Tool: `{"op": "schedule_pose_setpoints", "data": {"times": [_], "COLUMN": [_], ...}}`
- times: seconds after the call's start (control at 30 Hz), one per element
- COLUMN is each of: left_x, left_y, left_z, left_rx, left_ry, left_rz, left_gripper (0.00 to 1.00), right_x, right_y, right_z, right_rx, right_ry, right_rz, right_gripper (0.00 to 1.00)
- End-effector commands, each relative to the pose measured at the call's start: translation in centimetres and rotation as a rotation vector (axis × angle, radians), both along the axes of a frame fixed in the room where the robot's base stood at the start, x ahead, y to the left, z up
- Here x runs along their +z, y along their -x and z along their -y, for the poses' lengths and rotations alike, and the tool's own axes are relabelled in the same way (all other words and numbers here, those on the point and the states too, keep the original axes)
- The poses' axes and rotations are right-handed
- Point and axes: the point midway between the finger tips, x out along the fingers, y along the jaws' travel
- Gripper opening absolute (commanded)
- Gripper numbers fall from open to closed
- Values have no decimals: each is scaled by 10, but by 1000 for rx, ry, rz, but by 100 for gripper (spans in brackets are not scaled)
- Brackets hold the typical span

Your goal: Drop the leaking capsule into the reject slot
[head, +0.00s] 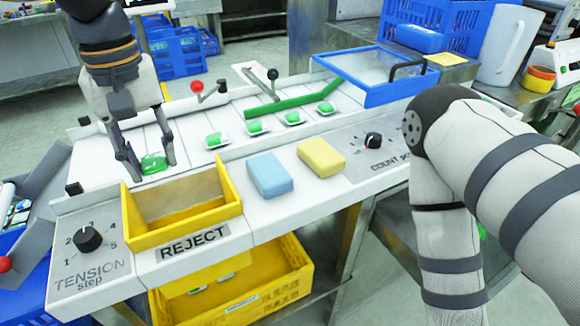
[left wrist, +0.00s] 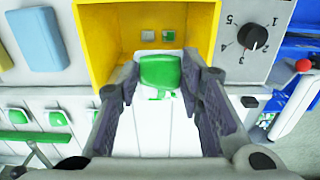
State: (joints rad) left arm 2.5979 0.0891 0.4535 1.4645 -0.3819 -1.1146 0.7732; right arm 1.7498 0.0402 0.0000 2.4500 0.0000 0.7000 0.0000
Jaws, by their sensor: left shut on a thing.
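My left gripper (head: 150,172) points down with its fingers shut on the sides of a green capsule (head: 153,162). In the left wrist view the capsule (left wrist: 160,71) sits between the fingertips (left wrist: 160,88), with green smears on the white below it. The yellow reject slot (head: 228,192), an open-topped box labelled REJECT, stands just in front of the gripper. In the left wrist view its yellow wall (left wrist: 96,45) is just beyond the capsule. I cannot tell whether the capsule touches the white surface. My right gripper is out of view; only my right arm shows.
Several green capsules in white cups (head: 257,128) lie along the white deck behind. A blue sponge (head: 270,175) and a yellow sponge (head: 321,157) lie right of the slot. A tension knob (head: 88,238) is at its left. A yellow crate (head: 285,285) stands below.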

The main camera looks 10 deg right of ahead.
Motion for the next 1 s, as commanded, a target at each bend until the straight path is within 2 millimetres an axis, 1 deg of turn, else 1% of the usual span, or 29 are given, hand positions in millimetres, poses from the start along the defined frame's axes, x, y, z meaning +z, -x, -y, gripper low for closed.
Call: {"op": "schedule_pose_setpoints", "data": {"times": [0.13, 0.17, 0.2, 0.23, 0.27, 0.57, 0.67, 0.9, 1.0], "left_x": [0, 0, 0, 1, 1, 3, 17, 82, 102], "left_y": [0, 0, 0, 0, 0, 0, -1, -1, -1], "left_z": [0, 0, 0, 0, 0, 0, 0, 0, 0], "left_rx": [0, 0, 0, 0, 0, 0, 2, 2, 0], "left_ry": [0, 0, 0, 0, 0, -1, -1, 0, 0], "left_rz": [0, 0, 1, 1, 1, 2, 6, 6, 5], "left_gripper": [23, 39, 48, 54, 57, 57, 57, 57, 57], "right_x": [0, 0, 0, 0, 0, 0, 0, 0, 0], "right_y": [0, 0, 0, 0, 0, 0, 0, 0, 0], "right_z": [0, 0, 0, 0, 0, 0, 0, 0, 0], "right_rx": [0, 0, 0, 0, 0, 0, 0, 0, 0], "right_ry": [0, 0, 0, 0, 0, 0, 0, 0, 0], "right_rz": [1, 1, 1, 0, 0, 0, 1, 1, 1], "right_gripper": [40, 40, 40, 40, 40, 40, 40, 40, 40]}}
